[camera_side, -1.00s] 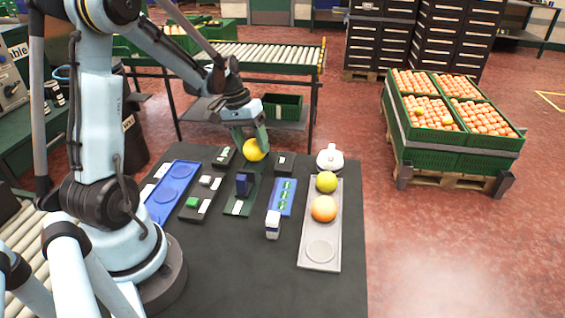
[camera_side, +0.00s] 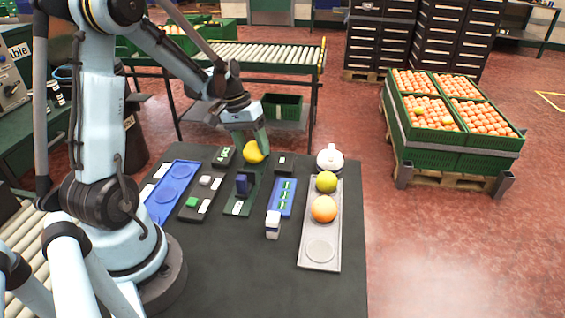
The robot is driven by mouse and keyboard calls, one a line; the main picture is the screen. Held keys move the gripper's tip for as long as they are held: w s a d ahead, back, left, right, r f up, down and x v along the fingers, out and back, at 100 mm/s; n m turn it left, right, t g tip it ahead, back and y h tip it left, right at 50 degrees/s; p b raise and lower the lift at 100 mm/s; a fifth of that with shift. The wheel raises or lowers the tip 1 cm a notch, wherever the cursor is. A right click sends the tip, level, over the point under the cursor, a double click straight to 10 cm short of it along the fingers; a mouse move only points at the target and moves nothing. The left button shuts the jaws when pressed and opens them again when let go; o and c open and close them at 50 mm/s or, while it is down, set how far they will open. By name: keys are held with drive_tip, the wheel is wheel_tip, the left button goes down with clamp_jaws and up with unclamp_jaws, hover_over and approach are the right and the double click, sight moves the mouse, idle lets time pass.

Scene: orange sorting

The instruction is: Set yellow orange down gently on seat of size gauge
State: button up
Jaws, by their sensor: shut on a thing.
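The yellow orange (camera_side: 254,153) is in my gripper (camera_side: 253,146), at the far side of the dark work table. My gripper points down and its fingers are shut on the fruit. The orange is over or on the far end of a dark green device with a blue upright block (camera_side: 242,185), which looks like the size gauge. The gauge's seat is hidden by the orange and fingers, and I cannot tell whether the fruit touches it.
A grey tray (camera_side: 320,266) on the right holds a greenish fruit (camera_side: 327,182) and an orange one (camera_side: 323,209); its near round hollow is empty. A blue tray (camera_side: 160,207), a blue strip (camera_side: 287,187), a white bottle (camera_side: 273,228) and a white lidded pot (camera_side: 330,158) stand around.

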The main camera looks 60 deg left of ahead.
drive_tip(key=shift+f, duration=0.6)
idle(0.3)
drive_tip(key=o, duration=1.4)
drive_tip(key=shift+r, duration=0.15)
drive_tip(key=shift+r, duration=3.9)
drive_tip(key=s+d+r+m+t+y, duration=0.1)
drive_tip(key=d+m+t, duration=0.1)
drive_tip(key=d, duration=0.4)
drive_tip(key=s+d+r+m+t+y, duration=0.1)
drive_tip(key=s+d+m, duration=0.1)
drive_tip(key=d, duration=0.3)
drive_tip(key=s+d+r+m+t, duration=0.1)
drive_tip(key=d+m+t, duration=0.1)
drive_tip(key=d, duration=0.4)
drive_tip(key=shift+s+d+r+t+y, duration=0.15)
drive_tip(key=shift+s+d+t+y, duration=0.15)
drive_tip(key=shift+s+d+y, duration=0.1)
